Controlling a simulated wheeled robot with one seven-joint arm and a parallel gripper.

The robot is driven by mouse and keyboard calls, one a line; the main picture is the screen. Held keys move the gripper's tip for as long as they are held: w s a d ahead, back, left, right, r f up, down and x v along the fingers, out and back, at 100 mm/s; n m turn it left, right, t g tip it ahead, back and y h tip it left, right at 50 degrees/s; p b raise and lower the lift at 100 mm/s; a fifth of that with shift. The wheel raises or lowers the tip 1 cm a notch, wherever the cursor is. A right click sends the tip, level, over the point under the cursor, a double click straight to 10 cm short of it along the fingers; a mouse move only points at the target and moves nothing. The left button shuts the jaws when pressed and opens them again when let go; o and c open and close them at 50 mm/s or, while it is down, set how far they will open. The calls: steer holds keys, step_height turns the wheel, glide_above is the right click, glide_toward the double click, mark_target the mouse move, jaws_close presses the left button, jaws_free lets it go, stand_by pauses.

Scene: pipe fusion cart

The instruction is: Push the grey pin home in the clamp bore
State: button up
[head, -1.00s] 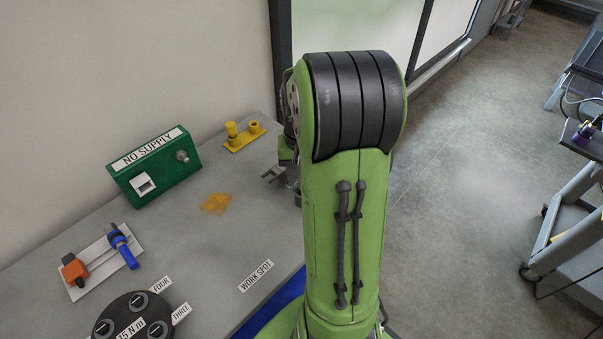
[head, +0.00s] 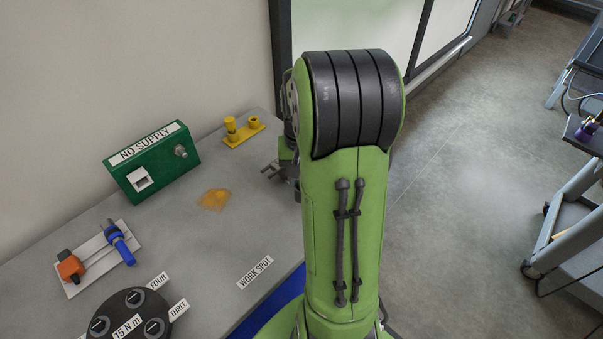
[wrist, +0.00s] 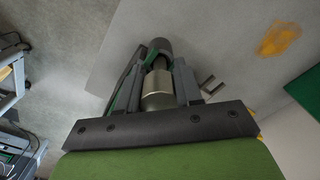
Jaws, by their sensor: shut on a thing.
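In the wrist view my gripper (wrist: 156,72) has its two dark fingers closed on either side of a bright metallic grey cylinder, which I take for the grey pin (wrist: 158,92). A darker grey round part (wrist: 160,46) lies in line beyond it, with a bit of green beside it. I cannot tell how deep the pin sits, and the bore itself is hidden. A small grey two-pronged piece (wrist: 209,86) sticks out to the right of the fingers. In the head view my green arm hides the gripper's tips and most of the clamp area; the prongs (head: 271,170) show at its left edge.
Left of the arm on the grey table are a green NO SUPPLY box (head: 151,164), a yellow stand (head: 243,132), an orange stain (head: 214,199), a white plate with blue and orange clamps (head: 97,262) and a black round dial (head: 130,318). The WORK SPOT area is clear.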

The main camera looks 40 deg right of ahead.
steer(key=shift+f, duration=0.25)
steer(key=o, duration=1.2)
steer(key=shift+c, duration=0.2)
step_height(320, 180, up, 16)
steer(key=p, duration=0.3)
steer(key=shift+p, duration=0.4)
steer(key=shift+f, duration=0.1)
steer(key=s+a+n+t, duration=0.2)
steer(key=s+a+n, duration=0.2)
steer(key=a, duration=0.6)
steer(key=s+a+n+t, duration=0.3)
steer(key=s+a, duration=0.4)
steer(key=a, duration=0.3)
steer(key=shift+n+t, duration=0.3)
steer(key=shift+n, duration=0.5)
